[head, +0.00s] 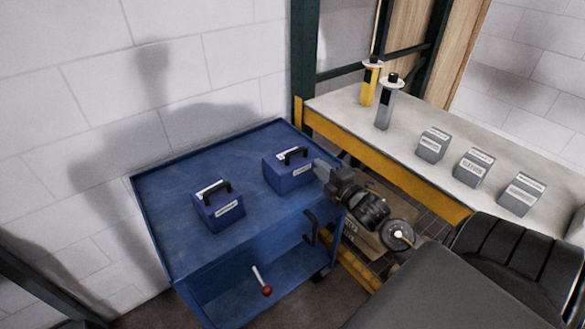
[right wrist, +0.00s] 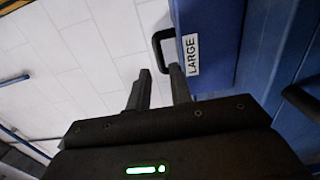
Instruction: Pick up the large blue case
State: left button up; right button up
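Two blue cases with black top handles and white labels stand upright on a blue cart (head: 165,235). The right one, the large blue case (head: 284,178), bears the label LARGE in the right wrist view (right wrist: 222,30). The other blue case (head: 220,212) stands to its left; its label is too small to read. My right gripper (head: 320,172) is at the right side of the large case. In the right wrist view, my right gripper (right wrist: 160,82) is open and empty, its fingertips just short of the handle (right wrist: 160,45). My left gripper is out of view.
A bench (head: 400,145) with a yellow edge stands right of the cart. It holds a yellow cylinder (head: 369,85), a grey cylinder (head: 385,105) and several grey boxes (head: 474,167). A white wall (head: 60,80) closes off the back. The cart's front top is clear.

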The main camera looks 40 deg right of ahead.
aim_at(298, 149)
jog(key=w, duration=0.2)
jog(key=w+p, duration=0.1)
jog(key=w, duration=0.3)
jog(key=shift+w+r+p, duration=0.15)
jog(key=shift+r+p, duration=0.1)
jog(key=shift+p, duration=0.05)
jog(key=w+p, duration=0.1)
jog(key=w, duration=0.2)
jog(key=shift+w+a, duration=0.15)
jog(key=shift+w, duration=0.6)
grip_shut()
dwell(0.6)
